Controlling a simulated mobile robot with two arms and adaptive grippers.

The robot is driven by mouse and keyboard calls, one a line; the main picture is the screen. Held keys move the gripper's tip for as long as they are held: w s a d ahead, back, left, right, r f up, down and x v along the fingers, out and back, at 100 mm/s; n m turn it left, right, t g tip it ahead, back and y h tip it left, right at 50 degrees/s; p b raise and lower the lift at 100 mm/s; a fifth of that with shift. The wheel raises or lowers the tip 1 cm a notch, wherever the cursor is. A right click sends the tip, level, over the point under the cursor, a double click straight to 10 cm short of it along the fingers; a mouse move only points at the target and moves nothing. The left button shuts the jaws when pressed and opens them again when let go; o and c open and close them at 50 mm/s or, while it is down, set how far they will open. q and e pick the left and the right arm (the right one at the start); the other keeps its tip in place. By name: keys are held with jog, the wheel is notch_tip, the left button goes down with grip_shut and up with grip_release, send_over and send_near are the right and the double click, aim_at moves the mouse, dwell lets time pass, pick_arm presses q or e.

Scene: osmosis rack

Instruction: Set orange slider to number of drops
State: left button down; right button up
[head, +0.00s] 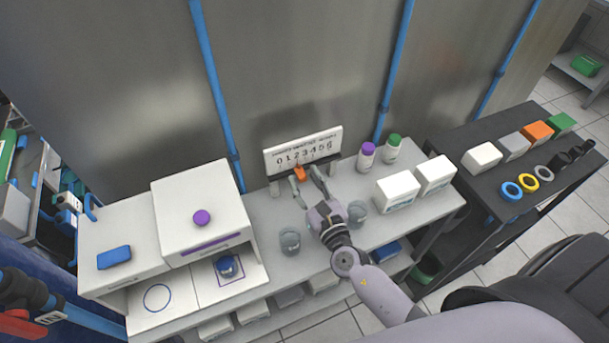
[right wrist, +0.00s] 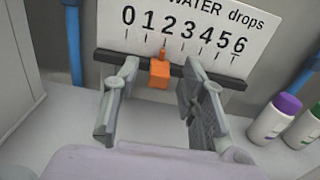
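The orange slider (head: 299,173) sits on a dark rail under a white number board (head: 302,148) marked 0 to 6. In the right wrist view, the slider (right wrist: 160,74) has its pointer at the tick under 2. My right gripper (head: 306,180) is open in front of the rail. My left gripper is not in view.
Glass beakers (head: 290,241) (head: 357,213) stand on either side of my right arm. Purple-capped (head: 366,156) and green-capped (head: 391,150) bottles stand right of the board. White boxes (head: 397,191) are at the bench's right end. A white machine (head: 203,212) stands at left.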

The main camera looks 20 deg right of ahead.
jog(key=shift+w, duration=0.4)
jog(key=shift+c, duration=0.3)
grip_shut()
dwell(0.4)
